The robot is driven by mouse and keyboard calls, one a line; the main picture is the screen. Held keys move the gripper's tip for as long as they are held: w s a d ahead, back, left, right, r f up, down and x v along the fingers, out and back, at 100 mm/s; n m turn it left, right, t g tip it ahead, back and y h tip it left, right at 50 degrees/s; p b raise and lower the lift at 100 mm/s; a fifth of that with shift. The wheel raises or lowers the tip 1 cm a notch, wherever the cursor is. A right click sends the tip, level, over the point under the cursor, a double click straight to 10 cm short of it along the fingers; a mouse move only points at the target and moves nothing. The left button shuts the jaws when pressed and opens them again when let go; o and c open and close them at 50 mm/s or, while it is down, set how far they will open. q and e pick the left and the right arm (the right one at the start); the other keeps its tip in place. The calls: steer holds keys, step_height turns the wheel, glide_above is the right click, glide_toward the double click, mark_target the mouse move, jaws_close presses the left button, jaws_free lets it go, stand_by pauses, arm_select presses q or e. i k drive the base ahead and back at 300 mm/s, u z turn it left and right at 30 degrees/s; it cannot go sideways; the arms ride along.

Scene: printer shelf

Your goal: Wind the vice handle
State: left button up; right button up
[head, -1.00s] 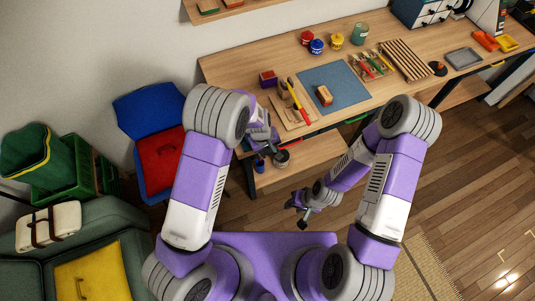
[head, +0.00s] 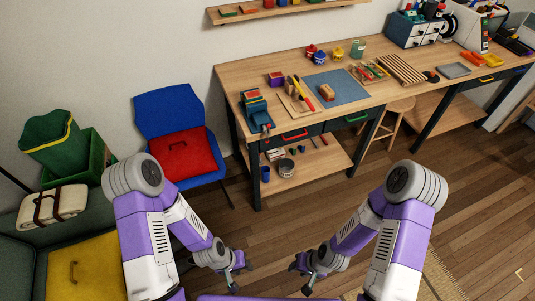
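A blue-green vice (head: 254,108) stands at the left front corner of the wooden workbench (head: 235,73). A thin grey part, which looks like its handle (head: 267,130), shows at its front; its exact angle is too small to tell. My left gripper (head: 240,277) is low in front of the bench, well below and apart from the vice. Its fingers look spread and empty. My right gripper (head: 299,278) is to the right of it, also low, with fingers apart and nothing between them. Neither gripper touches the vice.
A lower shelf (head: 310,165) holds small items. Floor between me and the bench is clear.

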mark_target(266, 130)
steer(key=u, duration=0.05)
steer(key=k, duration=0.55)
steer(key=z, duration=0.9)
steer(key=i, duration=1.5)
steer(key=u, duration=1.1)
